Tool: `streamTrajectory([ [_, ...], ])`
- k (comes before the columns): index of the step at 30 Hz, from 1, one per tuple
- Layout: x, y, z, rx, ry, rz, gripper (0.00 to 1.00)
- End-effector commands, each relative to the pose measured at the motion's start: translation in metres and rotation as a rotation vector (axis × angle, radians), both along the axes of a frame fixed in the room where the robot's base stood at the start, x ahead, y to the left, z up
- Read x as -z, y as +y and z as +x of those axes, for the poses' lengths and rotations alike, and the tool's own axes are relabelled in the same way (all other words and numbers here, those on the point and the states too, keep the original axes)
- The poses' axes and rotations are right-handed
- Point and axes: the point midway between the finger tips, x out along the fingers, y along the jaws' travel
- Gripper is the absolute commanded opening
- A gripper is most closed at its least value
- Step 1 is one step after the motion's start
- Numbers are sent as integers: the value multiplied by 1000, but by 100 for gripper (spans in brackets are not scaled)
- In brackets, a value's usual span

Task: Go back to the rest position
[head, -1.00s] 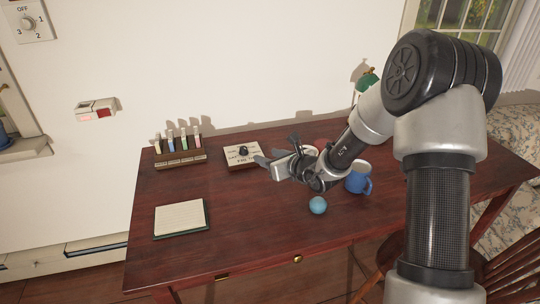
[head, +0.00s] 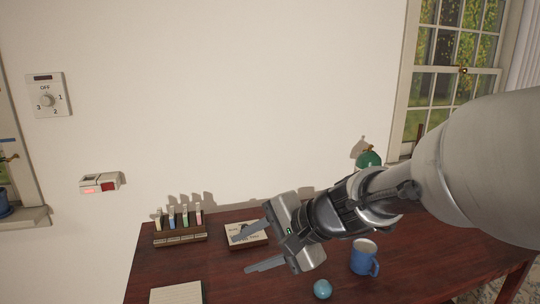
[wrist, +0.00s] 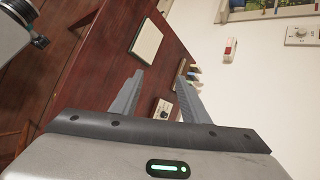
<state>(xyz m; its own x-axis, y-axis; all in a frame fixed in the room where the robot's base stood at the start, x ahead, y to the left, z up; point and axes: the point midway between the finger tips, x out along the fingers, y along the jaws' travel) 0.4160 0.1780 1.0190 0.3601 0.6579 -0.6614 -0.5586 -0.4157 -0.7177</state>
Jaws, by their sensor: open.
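My gripper (head: 258,253) is open and empty, raised above the desk (head: 215,284) in the head view. Its two fingers are apart and point left. In the wrist view my gripper (wrist: 158,88) shows both fingers spread with nothing between them. A small board with a dark knob (head: 245,233) lies behind the fingers and is partly hidden by them. It also shows past the fingers in the wrist view (wrist: 163,107).
A blue mug (head: 362,258) and a light blue ball (head: 322,289) stand right of my gripper. A rack of coloured markers (head: 180,236) and a notepad (head: 176,293) are on the left. A green lamp (head: 369,159) stands at the back. The wall has a dial (head: 47,100).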

Motion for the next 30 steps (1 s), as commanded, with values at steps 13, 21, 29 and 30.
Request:
streamTrajectory([
  [13,-12,-134,-127,-449,-308,-818,42],
  [21,-52,-179,-147,-518,-348,-1030,42],
  [29,-114,-178,-146,-516,-347,-1028,42],
  [30,-126,-178,-146,-516,-347,-1028,42],
])
